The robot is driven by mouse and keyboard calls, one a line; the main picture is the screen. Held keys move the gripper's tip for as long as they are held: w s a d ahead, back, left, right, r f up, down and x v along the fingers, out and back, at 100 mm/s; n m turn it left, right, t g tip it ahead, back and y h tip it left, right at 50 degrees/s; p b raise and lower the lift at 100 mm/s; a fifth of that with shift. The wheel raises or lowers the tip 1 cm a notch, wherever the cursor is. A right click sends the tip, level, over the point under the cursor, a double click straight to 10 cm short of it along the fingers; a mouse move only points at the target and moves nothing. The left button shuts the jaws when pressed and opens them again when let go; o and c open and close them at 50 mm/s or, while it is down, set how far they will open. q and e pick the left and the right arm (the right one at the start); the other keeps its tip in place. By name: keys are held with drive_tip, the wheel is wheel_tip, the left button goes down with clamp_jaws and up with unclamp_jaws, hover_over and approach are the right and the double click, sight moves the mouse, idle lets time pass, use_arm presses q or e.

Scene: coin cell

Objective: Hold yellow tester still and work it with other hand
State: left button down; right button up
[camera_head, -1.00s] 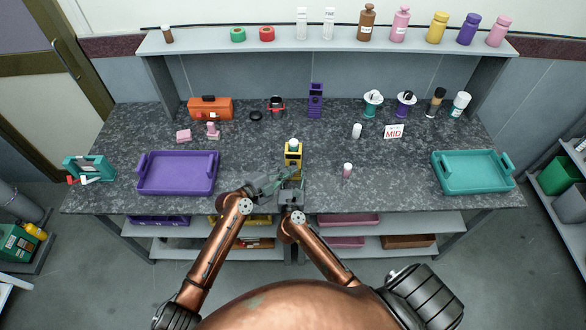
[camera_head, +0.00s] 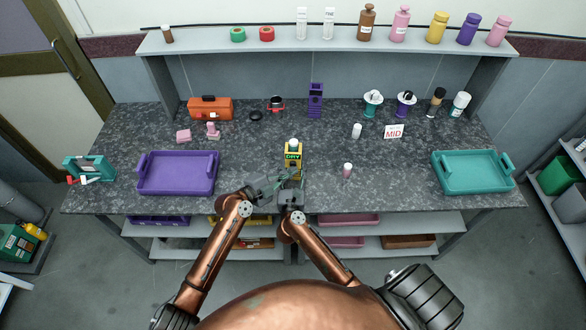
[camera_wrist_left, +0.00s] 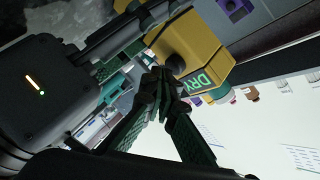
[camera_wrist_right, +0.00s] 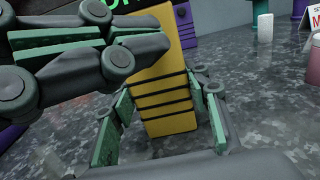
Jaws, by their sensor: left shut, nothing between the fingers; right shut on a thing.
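The yellow tester (camera_head: 298,172) stands upright near the front middle of the counter. Its screen (camera_head: 293,156) reads DRY in green, and the lettering also shows in the left wrist view (camera_wrist_left: 203,81). My right gripper (camera_head: 292,186) is shut on the tester's lower body; in the right wrist view its fingers (camera_wrist_right: 162,118) lie on both sides of the ribbed yellow body. My left gripper (camera_head: 285,179) is shut and empty in front of the tester. In the left wrist view its closed fingertips (camera_wrist_left: 163,84) are close to the tester's front; contact is unclear.
A purple tray (camera_head: 177,190) is at left and a teal tray (camera_head: 472,188) at right. A small pink bottle with a white cap (camera_head: 347,171) stands right of the tester.

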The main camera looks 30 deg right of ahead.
use_arm(q)
drive_tip(key=shift+s+a, duration=0.15)
drive_tip(key=shift+s, duration=0.05)
drive_tip(key=s+a, duration=0.3)
drive_tip(key=s, duration=0.2)
drive_tip(key=shift+a, duration=0.25)
idle(0.3)
idle(0.5)
use_arm(e)
drive_tip(key=o, duration=1.4)
